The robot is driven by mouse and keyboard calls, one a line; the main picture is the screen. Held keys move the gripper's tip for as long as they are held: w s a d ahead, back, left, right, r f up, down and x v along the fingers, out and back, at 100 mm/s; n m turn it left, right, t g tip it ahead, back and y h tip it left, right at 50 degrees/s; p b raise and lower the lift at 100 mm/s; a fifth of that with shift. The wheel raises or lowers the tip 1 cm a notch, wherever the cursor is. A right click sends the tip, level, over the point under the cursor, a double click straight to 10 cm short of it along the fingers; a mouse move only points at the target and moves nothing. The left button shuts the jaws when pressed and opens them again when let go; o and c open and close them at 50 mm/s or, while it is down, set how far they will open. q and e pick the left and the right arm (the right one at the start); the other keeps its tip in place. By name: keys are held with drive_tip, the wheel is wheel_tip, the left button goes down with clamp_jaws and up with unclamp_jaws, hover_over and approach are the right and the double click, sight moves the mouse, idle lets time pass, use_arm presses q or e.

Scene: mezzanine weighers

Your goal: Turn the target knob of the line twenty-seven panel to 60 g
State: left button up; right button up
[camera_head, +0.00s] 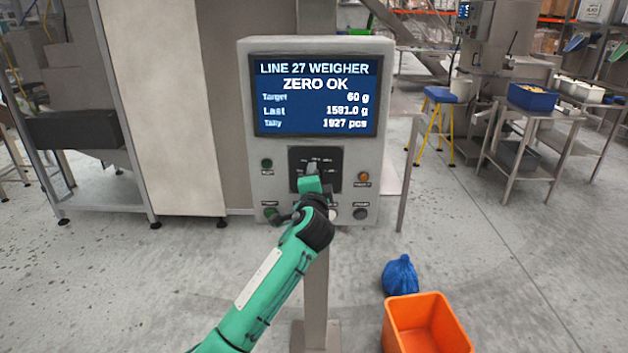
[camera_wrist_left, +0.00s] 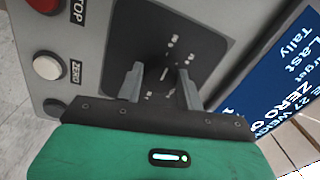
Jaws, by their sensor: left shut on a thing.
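The line 27 weigher panel (camera_head: 259,192) stands upright in front of me on a post. My left gripper (camera_head: 312,170) reaches the dial from below. In the left wrist view its two fingers (camera_wrist_left: 160,84) are shut on the dark knob (camera_wrist_left: 163,77), which has a pale pointer line. The small dial marks are too blurred to read. My right gripper is not in view.
Buttons surround the dial, including a white ZERO button (camera_wrist_left: 46,67) and a red STOP button (camera_wrist_left: 43,4). An orange bin (camera_head: 428,322) and a blue bag (camera_head: 400,275) are on the floor at right. A steel table (camera_head: 530,115) stands further back.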

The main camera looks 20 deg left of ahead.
use_arm(q)
drive_tip(key=shift+f, duration=0.1)
drive_tip(key=o, duration=1)
drive_tip(key=b+v, duration=0.1)
drive_tip(key=v, duration=1.2)
drive_tip(key=shift+s, duration=0.4)
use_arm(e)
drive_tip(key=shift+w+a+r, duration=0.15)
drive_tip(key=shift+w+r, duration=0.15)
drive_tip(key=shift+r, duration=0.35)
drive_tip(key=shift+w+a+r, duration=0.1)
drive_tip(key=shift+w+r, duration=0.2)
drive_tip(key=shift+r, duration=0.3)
use_arm(q)
drive_tip(key=shift+d, duration=0.1)
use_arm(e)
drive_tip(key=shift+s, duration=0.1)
